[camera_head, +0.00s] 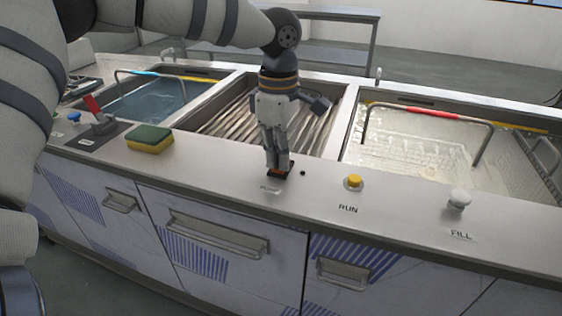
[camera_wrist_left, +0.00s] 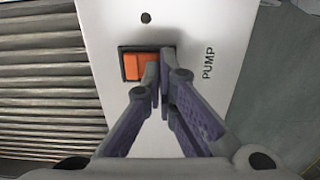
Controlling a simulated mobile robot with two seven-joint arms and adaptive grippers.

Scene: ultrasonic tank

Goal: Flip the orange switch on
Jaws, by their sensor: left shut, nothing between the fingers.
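The orange switch (camera_wrist_left: 136,66) is a rocker in a black frame on the white counter, beside the printed word PUMP. In the head view it is mostly hidden behind my left gripper, with its black frame and a bit of orange (camera_head: 283,171) showing. My left gripper (camera_head: 278,166) points down, shut and empty, with its fingertips at the switch. In the left wrist view the shut fingertips (camera_wrist_left: 160,72) overlap the right part of the switch; I cannot tell whether they touch it. My right gripper is not in view.
A yellow RUN button (camera_head: 353,182) and a pale FILL knob (camera_head: 459,199) stand to the right on the counter. A green and yellow sponge (camera_head: 150,138) and a red-handled lever (camera_head: 98,116) are to the left. Several basins lie behind, with a ribbed one (camera_wrist_left: 45,80) beside the switch.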

